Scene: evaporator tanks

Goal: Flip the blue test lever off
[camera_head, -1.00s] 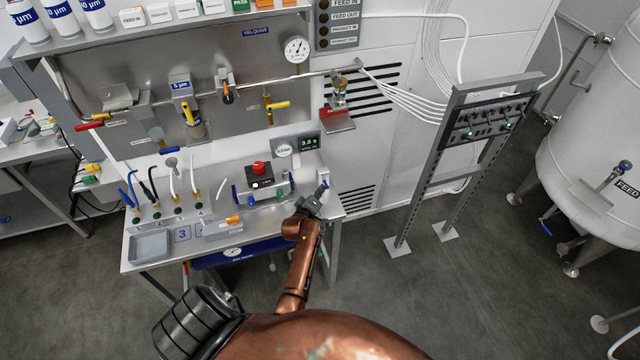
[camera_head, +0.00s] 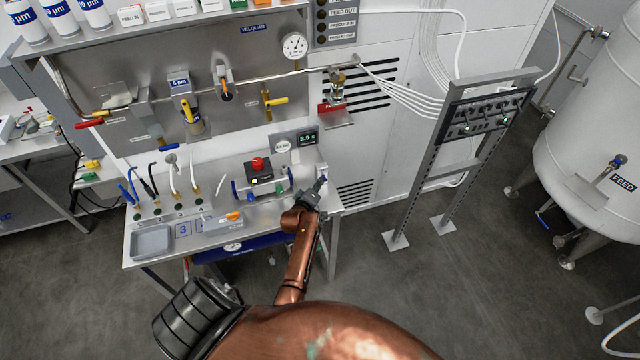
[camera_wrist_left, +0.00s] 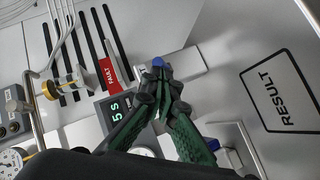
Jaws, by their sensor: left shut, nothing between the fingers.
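The blue test lever's round blue tip (camera_wrist_left: 158,62) shows in the left wrist view just past my left fingertips, in front of a pale plate. My left gripper (camera_wrist_left: 160,84) is shut and empty, with its fingertips close to or against the lever; I cannot tell if they touch. In the head view my left gripper (camera_head: 314,190) is at the right end of the steel bench, beside a small blue part (camera_head: 323,180) that looks like the same lever. The lower part of the lever is hidden behind the fingers. My right gripper is not in view.
A red button on a black box (camera_head: 259,173), a digital display (camera_head: 307,139) and a gauge (camera_head: 283,145) are left of the gripper. A red FAULT label (camera_wrist_left: 109,74) and a large RESULT sign (camera_wrist_left: 280,92) show in the wrist view.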

